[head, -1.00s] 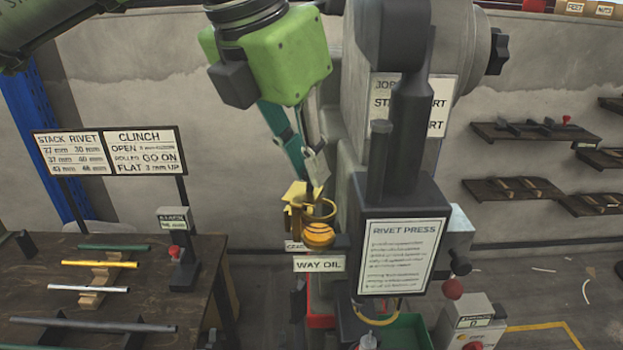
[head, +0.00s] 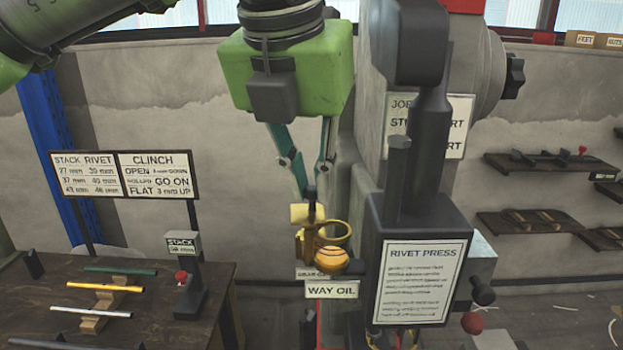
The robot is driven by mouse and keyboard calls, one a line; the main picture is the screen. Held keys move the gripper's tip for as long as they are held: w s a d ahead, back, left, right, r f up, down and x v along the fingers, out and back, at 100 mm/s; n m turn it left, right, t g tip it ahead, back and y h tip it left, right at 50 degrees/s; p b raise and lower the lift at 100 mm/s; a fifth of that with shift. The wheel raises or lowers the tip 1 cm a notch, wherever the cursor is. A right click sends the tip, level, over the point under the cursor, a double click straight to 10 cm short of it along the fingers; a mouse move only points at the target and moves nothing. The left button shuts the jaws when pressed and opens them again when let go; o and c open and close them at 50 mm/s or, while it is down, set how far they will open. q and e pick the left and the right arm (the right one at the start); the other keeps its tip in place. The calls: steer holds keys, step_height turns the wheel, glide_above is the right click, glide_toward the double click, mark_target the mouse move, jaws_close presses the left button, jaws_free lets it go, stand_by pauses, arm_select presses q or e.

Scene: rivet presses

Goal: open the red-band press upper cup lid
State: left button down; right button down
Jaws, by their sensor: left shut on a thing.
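The rivet press (head: 418,215) stands right of centre, with its "RIVET PRESS" plate facing me. On its left side, above the "WAY OIL" label (head: 332,290), is a brass ring-shaped cup rim (head: 335,233) with an orange rounded cup (head: 332,260) below it. A small yellow lid-like piece (head: 301,213) stands raised at the rim's left. My left gripper (head: 312,190) points down from above, its fingertips at the top of this piece and shut on it. The fingertips partly hide the contact. My right gripper is not in view.
A dark workbench (head: 222,285) at lower left carries several rods on wooden rests and a "STACK" post (head: 187,280). A red-knobbed lever (head: 472,322) sticks out at the press's lower right. Shelves (head: 545,165) hang on the right wall.

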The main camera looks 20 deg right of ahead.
arm_select(q)
steer(key=shift+r, duration=0.1)
steer(key=c, duration=2)
jaws_free()
steer(key=shift+c, duration=0.2)
steer(key=v, duration=1.2)
